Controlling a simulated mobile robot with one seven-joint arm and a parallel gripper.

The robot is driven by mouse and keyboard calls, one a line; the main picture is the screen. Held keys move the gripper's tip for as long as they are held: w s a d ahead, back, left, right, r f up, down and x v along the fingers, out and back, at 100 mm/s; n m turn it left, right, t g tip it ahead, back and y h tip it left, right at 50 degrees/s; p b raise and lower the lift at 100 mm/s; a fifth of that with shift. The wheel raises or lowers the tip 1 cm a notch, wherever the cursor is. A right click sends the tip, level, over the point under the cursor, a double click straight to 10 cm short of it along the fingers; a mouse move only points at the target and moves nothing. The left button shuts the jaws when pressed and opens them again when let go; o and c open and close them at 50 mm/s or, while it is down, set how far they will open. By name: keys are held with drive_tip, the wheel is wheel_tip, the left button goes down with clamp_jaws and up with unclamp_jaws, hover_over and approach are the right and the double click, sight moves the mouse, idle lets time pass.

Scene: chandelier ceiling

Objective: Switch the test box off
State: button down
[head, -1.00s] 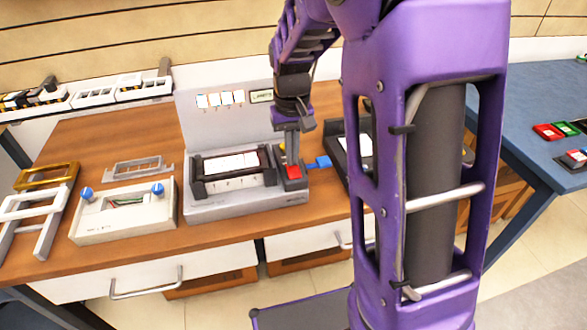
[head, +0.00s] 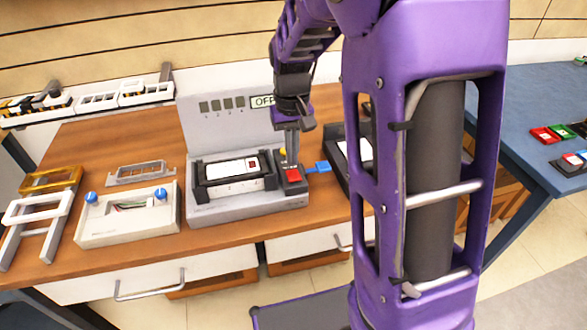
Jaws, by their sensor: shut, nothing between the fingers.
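The test box (head: 213,210) is a grey unit with an upright back panel on the wooden bench. Its small display (head: 262,102) reads "OFF", and the indicator windows (head: 221,105) beside it are dark. A black-framed cradle on its base holds a white device (head: 231,169). A red button (head: 292,175) sits on a dark block at the base's right. My gripper (head: 291,162) points down, shut and empty, just above or at the red button; I cannot tell whether it touches. A yellow part (head: 283,154) shows partly behind the fingers.
A blue piece (head: 322,167) lies just right of the red button. A white box with blue knobs (head: 127,215) and frame stands (head: 38,215) are to the left. A dark tray (head: 345,165) is partly hidden by my arm. A blue table (head: 540,95) is at right.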

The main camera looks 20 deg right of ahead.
sight(292, 172)
drive_tip(key=shift+r+p, duration=1.55)
drive_tip(key=shift+r, duration=0.65)
